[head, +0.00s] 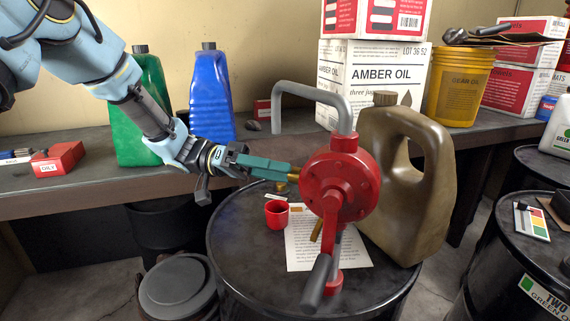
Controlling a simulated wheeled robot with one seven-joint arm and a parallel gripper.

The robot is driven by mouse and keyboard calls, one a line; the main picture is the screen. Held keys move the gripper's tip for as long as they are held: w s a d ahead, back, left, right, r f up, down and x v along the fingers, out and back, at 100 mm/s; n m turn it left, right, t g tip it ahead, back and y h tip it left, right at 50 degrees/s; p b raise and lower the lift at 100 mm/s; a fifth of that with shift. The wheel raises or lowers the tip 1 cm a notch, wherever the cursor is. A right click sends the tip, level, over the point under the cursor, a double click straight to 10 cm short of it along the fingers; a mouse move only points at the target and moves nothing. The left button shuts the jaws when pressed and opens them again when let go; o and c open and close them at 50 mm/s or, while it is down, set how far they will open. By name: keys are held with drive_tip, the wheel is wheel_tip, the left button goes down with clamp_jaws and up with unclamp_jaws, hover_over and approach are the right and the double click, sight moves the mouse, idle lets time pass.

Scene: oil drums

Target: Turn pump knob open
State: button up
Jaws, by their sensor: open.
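The red rotary pump (341,190) stands on top of a black drum (245,250). A bent grey pipe (312,87) rises from it and curves over to the left. Its red crank arm (330,228) hangs down in front and ends in a dark grey handle grip (316,283). My gripper (291,173) comes in from the left, its teal fingers pointing at the left side of the pump body. A small brass-coloured piece shows at the fingertips. The jaws are open; the view does not show clearly whether they surround or touch this piece.
A brown jug (408,190) stands close at the pump's right. A red cup (277,213) and a printed sheet (300,252) are on the drum. Behind, a bench (90,192) holds a green bottle (143,110), a blue bottle (211,95), boxes (372,75) and a yellow bucket (459,88).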

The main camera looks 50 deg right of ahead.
drive_tip(key=shift+s+d, duration=0.1)
drive_tip(key=shift+s, duration=0.4)
clamp_jaws()
idle(0.3)
